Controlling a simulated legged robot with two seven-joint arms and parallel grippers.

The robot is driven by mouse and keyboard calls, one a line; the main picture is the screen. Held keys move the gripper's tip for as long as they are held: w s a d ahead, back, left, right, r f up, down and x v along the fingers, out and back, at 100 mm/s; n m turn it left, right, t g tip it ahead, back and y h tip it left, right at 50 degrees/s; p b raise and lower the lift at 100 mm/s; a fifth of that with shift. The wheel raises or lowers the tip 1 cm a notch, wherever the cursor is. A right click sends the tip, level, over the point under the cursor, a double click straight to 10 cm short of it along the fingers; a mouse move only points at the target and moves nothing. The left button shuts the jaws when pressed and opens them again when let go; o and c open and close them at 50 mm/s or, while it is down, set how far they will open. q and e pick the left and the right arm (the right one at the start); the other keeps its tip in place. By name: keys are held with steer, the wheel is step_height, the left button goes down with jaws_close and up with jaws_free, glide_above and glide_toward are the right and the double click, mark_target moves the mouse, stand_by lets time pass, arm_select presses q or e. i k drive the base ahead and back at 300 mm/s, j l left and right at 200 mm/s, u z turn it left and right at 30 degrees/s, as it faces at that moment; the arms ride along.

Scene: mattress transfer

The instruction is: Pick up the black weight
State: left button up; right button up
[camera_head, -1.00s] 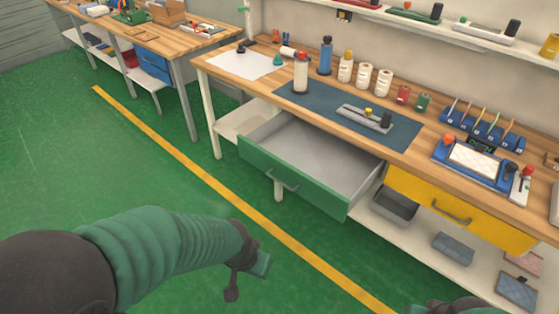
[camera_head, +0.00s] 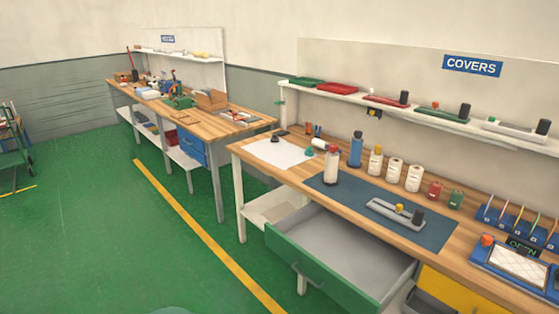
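A small black object (camera_head: 276,138), which may be the black weight, sits at the back edge of a white sheet (camera_head: 280,154) on the near workbench (camera_head: 335,221). I cannot tell for certain which black piece is the weight. Neither gripper is in view; only a sliver of green sleeve shows at the bottom edge.
A green drawer (camera_head: 325,272) stands open and looks empty below the bench. Bottles, including a blue one (camera_head: 356,150), and white spools line the benchtop. A wall shelf (camera_head: 345,91) holds covers. Green floor (camera_head: 90,230) at left is clear.

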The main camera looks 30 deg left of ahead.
mark_target(274, 139)
steer(key=i+j+u, duration=0.3)
steer(key=u, duration=0.2)
steer(key=i+j+u, duration=0.75)
steer(key=u, duration=0.15)
steer(key=i+j+u, duration=0.15)
steer(key=i+u, duration=0.7)
steer(key=i+l+z, duration=0.1)
steer(key=i+z, duration=0.2)
steer(key=i, duration=0.2)
steer(key=i+z, duration=0.25)
steer(key=i, duration=0.25)
steer(key=i+j+z, duration=0.15)
steer(key=i+z, duration=0.15)
steer(key=i, duration=0.2)
steer(key=i+j+z, duration=0.3)
steer(key=i, duration=0.2)
